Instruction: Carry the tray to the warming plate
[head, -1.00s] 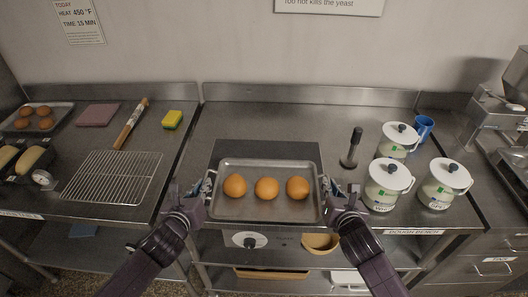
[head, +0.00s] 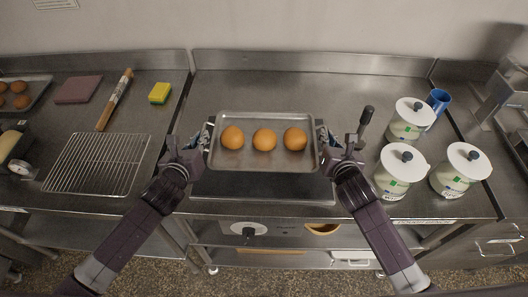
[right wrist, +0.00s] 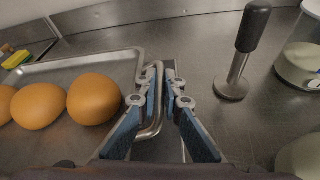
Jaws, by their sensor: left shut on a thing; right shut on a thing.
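A metal tray (head: 263,166) with three round brown buns (head: 264,139) is level in front of me, its back edge toward the wall. My left gripper (head: 203,146) is shut on its left handle. My right gripper (head: 326,146) is shut on its right handle; in the right wrist view the fingers (right wrist: 160,95) close around the wire handle at the tray's (right wrist: 92,62) side. A dark flat plate (head: 262,187), likely the warming plate, shows in front of and below the tray, with a dial (head: 248,230) beneath its front. The tray hides its back part.
A black-handled tamper (head: 365,120) stands close to my right gripper. Several white-lidded canisters (head: 400,172) and a blue cup (head: 438,100) are at the right. At the left are a wire rack (head: 97,163), a rolling pin (head: 115,98) and a sponge (head: 160,93). The bench behind the tray is clear.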

